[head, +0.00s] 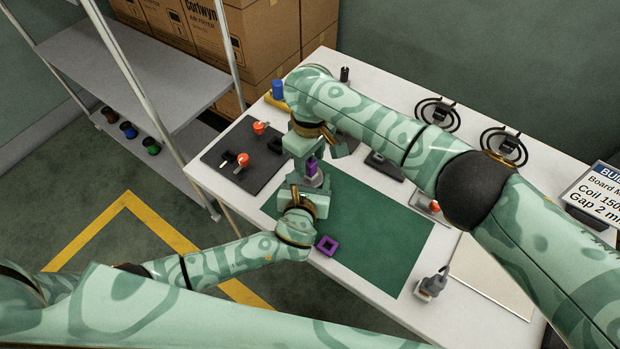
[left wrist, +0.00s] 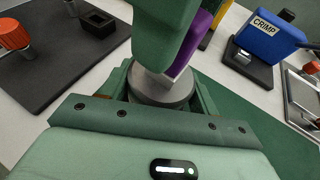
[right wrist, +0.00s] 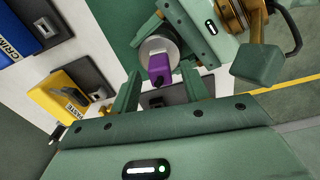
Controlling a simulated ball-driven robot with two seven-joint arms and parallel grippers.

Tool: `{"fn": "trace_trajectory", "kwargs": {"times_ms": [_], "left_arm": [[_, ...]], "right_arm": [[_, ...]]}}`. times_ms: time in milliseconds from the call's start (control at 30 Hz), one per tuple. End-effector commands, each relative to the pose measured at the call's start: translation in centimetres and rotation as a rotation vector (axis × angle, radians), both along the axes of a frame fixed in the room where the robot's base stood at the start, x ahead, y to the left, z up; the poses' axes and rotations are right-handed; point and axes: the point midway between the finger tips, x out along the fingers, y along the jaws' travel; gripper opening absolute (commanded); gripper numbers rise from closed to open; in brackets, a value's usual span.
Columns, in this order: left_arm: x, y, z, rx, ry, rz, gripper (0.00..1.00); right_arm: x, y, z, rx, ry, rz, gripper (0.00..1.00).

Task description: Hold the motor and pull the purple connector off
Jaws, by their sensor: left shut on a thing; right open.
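The motor is a grey round body (left wrist: 160,88) with a pale top, and my left gripper (head: 308,190) is shut around it over the green mat. The purple connector (head: 312,166) sits on the motor's upper side; it also shows in the right wrist view (right wrist: 159,66). My right gripper (head: 318,148) is open just above it, pointing down. In the right wrist view the connector lies between and slightly beyond the fingertips (right wrist: 160,78), with no clear contact. In the left wrist view a right finger hides part of the connector (left wrist: 195,38).
A dark board (head: 240,160) with orange-topped parts is at left. A blue CRIMP device (left wrist: 268,38) and a yellow block (right wrist: 58,92) stand nearby. A grey device (head: 432,285) stands at the front right.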

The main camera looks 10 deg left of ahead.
Motion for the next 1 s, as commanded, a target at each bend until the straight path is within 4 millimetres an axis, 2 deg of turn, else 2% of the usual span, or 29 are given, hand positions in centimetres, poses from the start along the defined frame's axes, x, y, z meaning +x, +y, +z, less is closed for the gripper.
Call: {"fn": "trace_trajectory", "kwargs": {"times_ms": [100, 300, 1000], "left_arm": [[0.0, 0.1, 0.0, 0.002, 0.000, 0.001, 0.20], [0.0, 0.1, 0.0, 0.002, 0.000, 0.001, 0.20], [0.0, 0.1, 0.0, 0.002, 0.000, 0.001, 0.20]], "right_arm": [[0.0, 0.0, -1.1, 0.001, 0.002, -0.001, 0.45], [0.0, 0.0, -2.0, 0.000, 0.001, 0.000, 0.45], [0.0, 0.0, -2.1, 0.001, 0.000, 0.000, 0.45]]}}
